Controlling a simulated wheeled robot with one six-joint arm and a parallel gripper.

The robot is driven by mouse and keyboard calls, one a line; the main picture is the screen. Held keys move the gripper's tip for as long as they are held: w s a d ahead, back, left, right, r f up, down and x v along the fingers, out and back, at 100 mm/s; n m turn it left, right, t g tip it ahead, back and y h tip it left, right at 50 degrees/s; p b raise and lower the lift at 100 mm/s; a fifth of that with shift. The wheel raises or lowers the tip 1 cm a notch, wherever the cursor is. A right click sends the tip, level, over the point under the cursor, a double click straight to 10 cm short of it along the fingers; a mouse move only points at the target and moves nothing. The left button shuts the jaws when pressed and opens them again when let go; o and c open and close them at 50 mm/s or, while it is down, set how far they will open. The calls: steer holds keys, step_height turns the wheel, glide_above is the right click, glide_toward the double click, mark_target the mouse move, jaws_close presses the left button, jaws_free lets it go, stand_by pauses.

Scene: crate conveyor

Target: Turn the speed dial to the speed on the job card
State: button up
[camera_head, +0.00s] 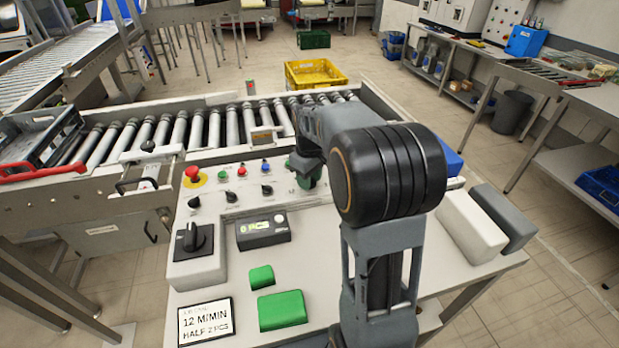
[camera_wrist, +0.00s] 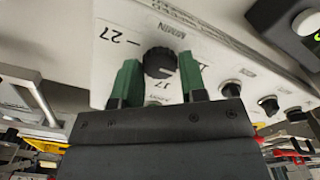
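The job card (camera_head: 204,322) lies at the panel's front left and reads "12 M/MIN" and "HALF 2 PCS". The speed dial (camera_wrist: 160,62) is a black ridged knob on the pale panel in the wrist view. Upside-down print around it shows "27", "17" and "M/MIN"; other marks are covered, and I cannot read its pointer. My gripper (camera_wrist: 160,76) has its two green fingers on either side of the dial, open, with narrow gaps visible. Whether either finger touches is unclear. In the head view my arm hides the dial, and a green finger shows (camera_head: 318,179).
A red stop button (camera_head: 192,174), several small black knobs and a rotary switch (camera_head: 194,238) sit on the panel, left of my arm. A display box (camera_head: 263,230) and two green blocks (camera_head: 282,310) stand nearer. The roller conveyor (camera_head: 200,127) runs behind.

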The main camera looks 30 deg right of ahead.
steer(key=o, duration=0.4)
steer(key=shift+c, duration=0.2)
step_height(320, 180, up, 14)
steer(key=p, duration=0.1)
steer(key=shift+f, duration=0.1)
stand_by(0.7)
